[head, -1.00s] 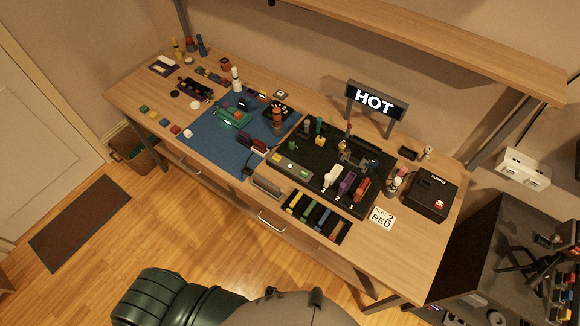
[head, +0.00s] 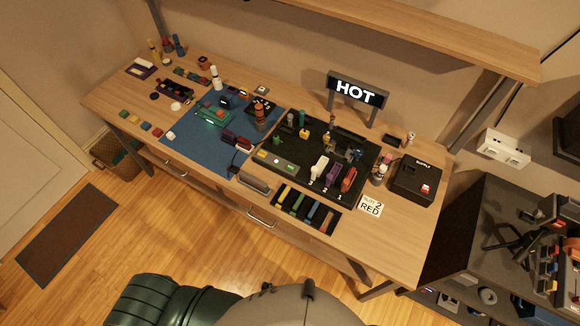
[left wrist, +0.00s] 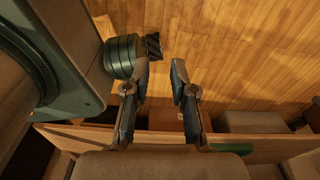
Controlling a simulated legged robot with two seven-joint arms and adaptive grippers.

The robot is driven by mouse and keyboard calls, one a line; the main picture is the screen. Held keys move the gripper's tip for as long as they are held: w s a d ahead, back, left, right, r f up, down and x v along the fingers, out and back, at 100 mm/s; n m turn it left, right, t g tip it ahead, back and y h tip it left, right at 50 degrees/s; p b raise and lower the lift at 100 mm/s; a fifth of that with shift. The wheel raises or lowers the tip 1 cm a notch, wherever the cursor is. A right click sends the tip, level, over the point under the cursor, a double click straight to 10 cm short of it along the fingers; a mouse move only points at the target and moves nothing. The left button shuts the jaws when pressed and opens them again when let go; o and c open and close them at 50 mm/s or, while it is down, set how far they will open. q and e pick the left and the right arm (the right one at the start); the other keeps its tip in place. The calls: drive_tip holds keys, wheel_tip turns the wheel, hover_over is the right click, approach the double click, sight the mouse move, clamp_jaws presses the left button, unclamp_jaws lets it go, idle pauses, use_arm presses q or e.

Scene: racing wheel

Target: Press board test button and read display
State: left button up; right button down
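A green board (head: 213,116) with a small lit green spot lies on the blue mat (head: 190,150) on the workbench. A grey-green panel (head: 278,164) with small round buttons or lamps sits at the front left of the black mat. I cannot tell which button is the board's test button. My left gripper (left wrist: 162,70) is open and empty in the left wrist view, over wooden floor and apart from the board. My right gripper is in neither view.
The black mat (head: 345,205) holds white, purple and red tools. A strip tray (head: 305,210), a "2 RED" card (head: 371,205) and a black box (head: 414,183) with a red switch are nearby. A shelf (head: 430,45) overhangs the back. Bare bench lies at front right.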

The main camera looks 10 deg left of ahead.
use_arm(q)
clamp_jaws()
idle(1.0)
